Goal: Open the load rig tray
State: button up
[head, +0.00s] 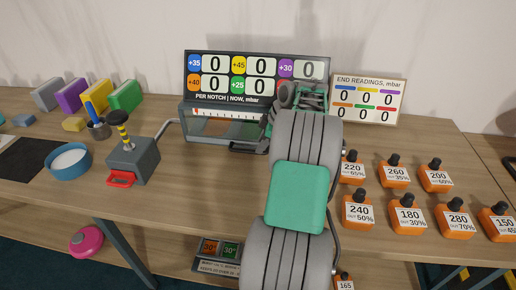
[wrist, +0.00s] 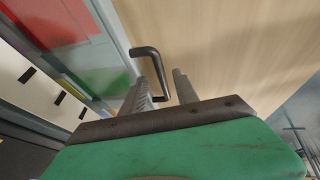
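The load rig is a grey box (head: 190,125) with a glazed front and a ruler strip, under the reading board. A dark bar handle (head: 245,148) shows low on its front, partly behind my arm; I cannot make out the tray's edges. In the wrist view the black bent handle (wrist: 148,52) reaches between the two fingers of my gripper (wrist: 162,82). The fingers stand apart, with a visible gap on the right side of the handle; contact on the left is unclear. In the head view my arm hides most of the gripper.
A grey pump block (head: 133,160) with a red tab and a blue bowl (head: 68,160) stand left. Several orange weights (head: 410,216) stand right on the table (head: 190,200). A readings card (head: 367,99) is behind them. Bare wood lies in front of the rig.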

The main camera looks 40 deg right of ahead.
jog(key=x, duration=0.4)
grip_shut()
dwell(1.4)
